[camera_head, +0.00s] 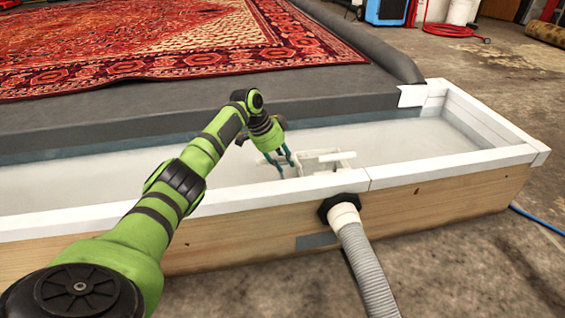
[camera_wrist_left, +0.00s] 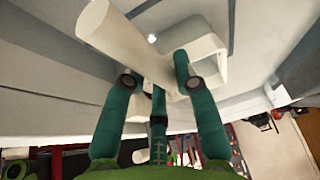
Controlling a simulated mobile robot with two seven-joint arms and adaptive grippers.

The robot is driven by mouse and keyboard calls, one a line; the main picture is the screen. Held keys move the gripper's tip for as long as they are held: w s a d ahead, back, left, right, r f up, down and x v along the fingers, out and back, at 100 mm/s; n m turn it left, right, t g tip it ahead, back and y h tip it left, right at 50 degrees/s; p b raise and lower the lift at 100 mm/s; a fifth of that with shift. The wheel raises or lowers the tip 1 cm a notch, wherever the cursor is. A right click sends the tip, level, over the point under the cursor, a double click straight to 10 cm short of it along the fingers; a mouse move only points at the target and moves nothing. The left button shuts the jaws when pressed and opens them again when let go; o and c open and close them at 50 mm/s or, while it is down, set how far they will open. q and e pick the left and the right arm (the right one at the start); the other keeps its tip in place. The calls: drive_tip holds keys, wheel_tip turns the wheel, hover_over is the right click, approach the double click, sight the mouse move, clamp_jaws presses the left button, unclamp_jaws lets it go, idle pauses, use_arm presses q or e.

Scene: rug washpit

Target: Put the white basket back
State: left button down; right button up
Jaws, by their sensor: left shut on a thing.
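The white basket (camera_head: 313,161) is inside the white-lined trough, near the front wall by the hose fitting. My left gripper (camera_head: 286,167) reaches down over the trough wall and is shut on the basket. In the left wrist view, the gripper (camera_wrist_left: 160,90) has its teal fingers around a white part of the basket (camera_wrist_left: 205,58), beside a thick white tube (camera_wrist_left: 115,38). Much of the basket's lower part is hidden by the trough wall in the head view. My right gripper is in neither view.
The wooden trough (camera_head: 440,192) has a raised white rim. A grey corrugated hose (camera_head: 364,262) leaves a black fitting (camera_head: 342,205) on its front. A red patterned rug (camera_head: 180,45) lies on the grey platform behind. The trough's right part is clear.

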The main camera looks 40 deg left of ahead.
use_arm(q)
drive_tip(key=c, duration=1)
unclamp_jaws()
